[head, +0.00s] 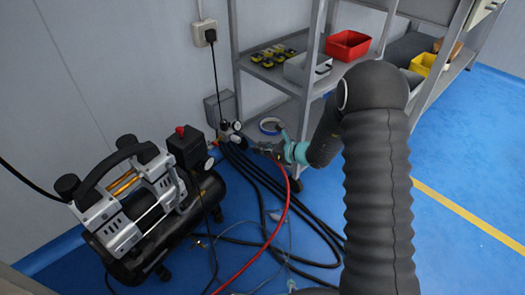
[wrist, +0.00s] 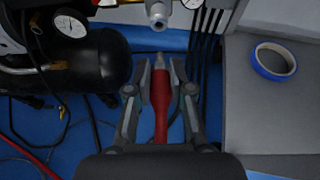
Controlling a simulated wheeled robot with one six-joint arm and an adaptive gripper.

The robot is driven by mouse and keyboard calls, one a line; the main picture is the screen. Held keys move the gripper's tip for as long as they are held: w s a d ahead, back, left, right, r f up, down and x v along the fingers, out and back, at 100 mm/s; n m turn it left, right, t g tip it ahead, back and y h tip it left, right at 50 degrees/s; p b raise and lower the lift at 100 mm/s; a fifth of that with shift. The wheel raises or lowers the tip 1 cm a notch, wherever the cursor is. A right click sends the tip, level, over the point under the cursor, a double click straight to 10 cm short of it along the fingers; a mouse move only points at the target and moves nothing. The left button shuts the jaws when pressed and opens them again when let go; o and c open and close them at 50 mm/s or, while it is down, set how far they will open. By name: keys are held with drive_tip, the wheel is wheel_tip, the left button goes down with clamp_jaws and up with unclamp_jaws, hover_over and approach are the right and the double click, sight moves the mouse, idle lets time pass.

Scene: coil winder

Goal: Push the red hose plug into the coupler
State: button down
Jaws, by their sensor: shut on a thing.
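The red hose plug (wrist: 160,98) is between the two fingers of my gripper (wrist: 161,76) in the wrist view, its metal tip pointing up the picture. The coupler (wrist: 158,14), a pale metal fitting with a round mouth, is straight above the tip. A clear gap shows between tip and coupler. In the head view my gripper (head: 272,149) is at the right of the coupler and gauges (head: 230,130); the plug is mostly hidden there. The red hose (head: 281,215) hangs from my gripper to the floor.
The compressor (head: 150,205) stands at the left by the wall. Black hoses (head: 262,180) run down below the coupler. A metal shelf (head: 310,95) with a red bin (head: 348,45) stands behind my arm. A blue tape roll (wrist: 275,62) lies on a grey surface at the right.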

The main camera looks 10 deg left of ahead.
sight(239, 140)
drive_tip(key=shift+a, duration=0.1)
drive_tip(key=shift+w+a+p, duration=0.15)
drive_tip(key=shift+w+a, duration=0.3)
drive_tip(key=shift+a, duration=0.4)
drive_tip(key=shift+w+a+p, duration=0.1)
drive_tip(key=shift+w+a, duration=0.35)
drive_tip(key=shift+a, duration=0.35)
drive_tip(key=shift+w+a+p, duration=0.15)
drive_tip(key=shift+w+a, duration=0.3)
drive_tip(key=shift+a, duration=0.4)
drive_tip(key=shift+b, duration=0.8)
idle(0.8)
drive_tip(key=shift+w+a, duration=0.25)
drive_tip(key=shift+a, duration=0.2)
idle(0.5)
drive_tip(key=c, duration=0.9)
unclamp_jaws()
drive_tip(key=shift+c, duration=0.2)
drive_tip(key=shift+d+r, duration=0.1)
drive_tip(key=v, duration=1.1)
drive_tip(key=shift+s+d, duration=0.25)
drive_tip(key=shift+d, duration=0.05)
